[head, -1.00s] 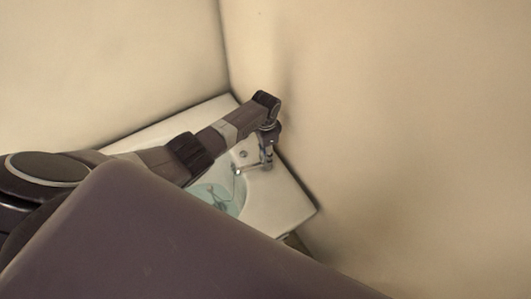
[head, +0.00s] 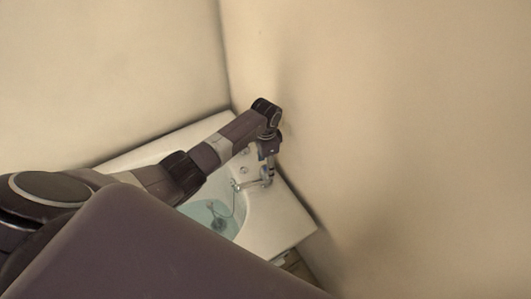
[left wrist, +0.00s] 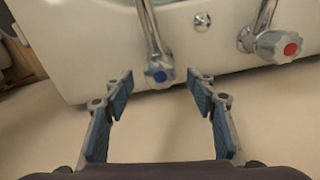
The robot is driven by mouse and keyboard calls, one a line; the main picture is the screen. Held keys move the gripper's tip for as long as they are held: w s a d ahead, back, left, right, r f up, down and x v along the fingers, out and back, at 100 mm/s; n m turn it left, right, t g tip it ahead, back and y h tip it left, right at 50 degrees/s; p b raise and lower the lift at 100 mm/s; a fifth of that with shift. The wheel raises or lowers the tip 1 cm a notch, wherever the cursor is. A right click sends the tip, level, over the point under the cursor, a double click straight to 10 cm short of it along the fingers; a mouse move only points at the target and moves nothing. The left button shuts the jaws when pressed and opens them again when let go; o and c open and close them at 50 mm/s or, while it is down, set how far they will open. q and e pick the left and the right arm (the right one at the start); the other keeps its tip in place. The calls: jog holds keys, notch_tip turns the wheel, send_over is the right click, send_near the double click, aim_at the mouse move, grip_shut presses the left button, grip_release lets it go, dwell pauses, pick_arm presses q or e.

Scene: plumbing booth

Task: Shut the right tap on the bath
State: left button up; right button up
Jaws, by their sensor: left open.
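The white bath (head: 285,215) stands in the corner, with chrome taps at its rim near the right wall. My left gripper (left wrist: 160,92) is open, with a blue-padded finger on either side and nothing held. In the head view, my left gripper (head: 268,155) hangs over the tap area and partly hides it. My right gripper is not in view.
Water lies in the bath basin (head: 205,215), with a dark plug on a chain (head: 218,224). The right wall (head: 400,130) stands close beside the left gripper. A small round chrome fitting (left wrist: 202,21) lies between the two taps.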

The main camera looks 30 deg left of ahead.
aim_at(265, 169)
pick_arm(q)
notch_tip(265, 169, up, 8)
jog(key=shift+r, duration=0.2)
dwell(0.6)
